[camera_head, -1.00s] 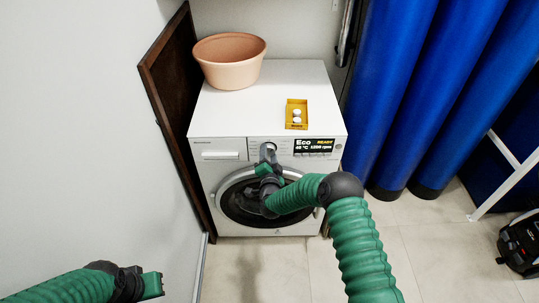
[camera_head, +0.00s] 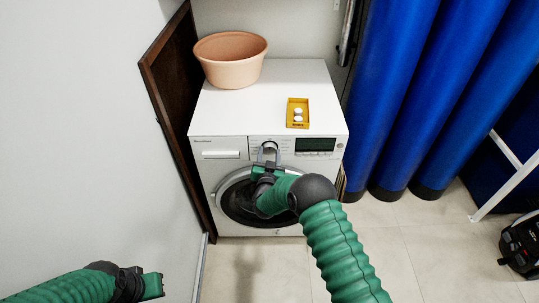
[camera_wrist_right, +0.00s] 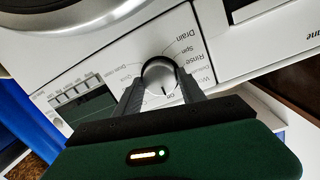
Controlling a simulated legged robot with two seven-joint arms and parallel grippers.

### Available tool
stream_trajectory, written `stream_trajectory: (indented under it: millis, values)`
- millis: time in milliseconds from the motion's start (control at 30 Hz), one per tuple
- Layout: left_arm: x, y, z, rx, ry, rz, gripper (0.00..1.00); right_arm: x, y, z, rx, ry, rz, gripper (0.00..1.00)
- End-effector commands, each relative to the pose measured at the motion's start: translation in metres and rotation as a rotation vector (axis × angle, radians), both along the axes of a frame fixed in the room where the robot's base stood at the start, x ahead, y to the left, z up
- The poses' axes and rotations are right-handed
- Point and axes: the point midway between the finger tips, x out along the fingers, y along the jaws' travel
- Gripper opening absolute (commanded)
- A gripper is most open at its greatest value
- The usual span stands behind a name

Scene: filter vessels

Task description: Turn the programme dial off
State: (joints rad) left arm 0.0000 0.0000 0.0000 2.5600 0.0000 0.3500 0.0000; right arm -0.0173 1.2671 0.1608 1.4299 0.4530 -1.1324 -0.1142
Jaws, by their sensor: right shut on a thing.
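The round programme dial (camera_wrist_right: 160,72) is on the washing machine's front panel, between my right gripper's two fingers (camera_wrist_right: 158,82) in the wrist view. The fingers are shut on it from both sides. A dark mark on the dial's lower rim points to a small label that is partly hidden. In the head view, my right gripper (camera_head: 269,152) reaches the dial on the washing machine (camera_head: 205,122). The machine's display (camera_head: 315,145) is dark. My left gripper (camera_head: 152,286) is at the lower left, away from the machine; its fingers cannot be made out.
A peach basin (camera_head: 230,70) and a yellow tray (camera_head: 291,117) with white tablets stand on the machine. A dark wooden panel (camera_head: 165,95) is close on its left, and blue cylinders (camera_head: 395,100) stand on its right. The floor in front is clear.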

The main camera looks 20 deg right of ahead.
Motion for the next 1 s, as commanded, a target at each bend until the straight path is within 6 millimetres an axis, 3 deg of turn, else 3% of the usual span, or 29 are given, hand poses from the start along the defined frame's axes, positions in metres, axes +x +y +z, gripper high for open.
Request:
stream_trajectory:
  millis: [33, 500, 533, 600, 700, 1000]
  values:
    - [0.0, 0.0, -0.001, 0.0, 0.0, 0.0, 0.0, -0.0031, 0.0012, -0.0089, -0.002, 0.02, 0.002, 0.07]
    - [0.0, 0.0, -0.0011, 0.0, 0.0, 0.0, 0.0, -0.0033, 0.0005, -0.0093, -0.018, 0.026, 0.001, 0.07]
    - [0.0, 0.0, -0.0011, 0.0, 0.0, 0.0, 0.0, -0.0033, 0.0004, -0.0093, -0.018, 0.026, 0.001, 0.48]
    - [0.0, 0.0, -0.0011, 0.0, 0.0, 0.0, 0.0, -0.003, 0.0004, -0.0086, -0.017, 0.025, 0.001, 0.57]
    - [0.0, 0.0, -0.001, 0.0, 0.0, 0.0, 0.0, -0.0024, 0.0001, -0.0061, -0.018, 0.019, 0.001, 0.69]
    - [-0.0001, 0.0, -0.0002, 0.0, 0.0, 0.0, 0.0, -0.0029, 0.0008, -0.0019, -0.019, 0.012, 0.0, 0.69]
